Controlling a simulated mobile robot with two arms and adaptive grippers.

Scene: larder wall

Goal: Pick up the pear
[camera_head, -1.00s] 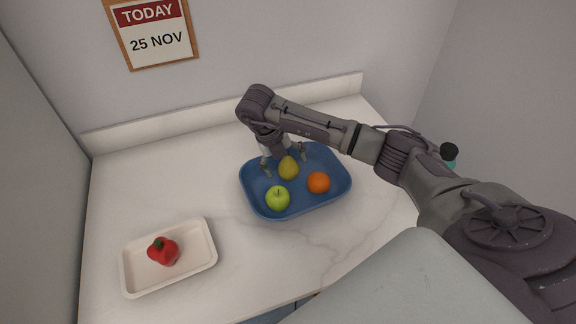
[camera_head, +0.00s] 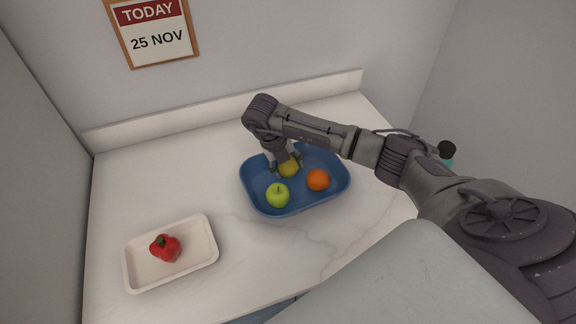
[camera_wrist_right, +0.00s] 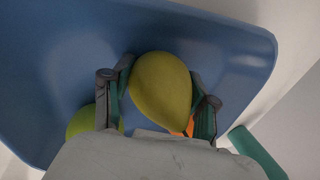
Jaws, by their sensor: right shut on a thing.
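The yellow-green pear (camera_head: 289,170) is in the blue tray (camera_head: 342,188) at its back part. My right gripper (camera_head: 286,164) comes down over the tray and is shut on the pear, with a finger on either side. In the right wrist view the pear (camera_wrist_right: 161,92) sits between the two fingers of my right gripper (camera_wrist_right: 162,100). I cannot tell whether the pear still touches the tray floor. My left gripper is in none of the views.
A green apple (camera_head: 278,195) and an orange (camera_head: 318,180) lie in the tray in front of the pear. A white tray (camera_head: 205,258) with a red pepper (camera_head: 165,248) stands at the front left. A dark-capped bottle (camera_head: 447,152) is at the right. Counter between the trays is clear.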

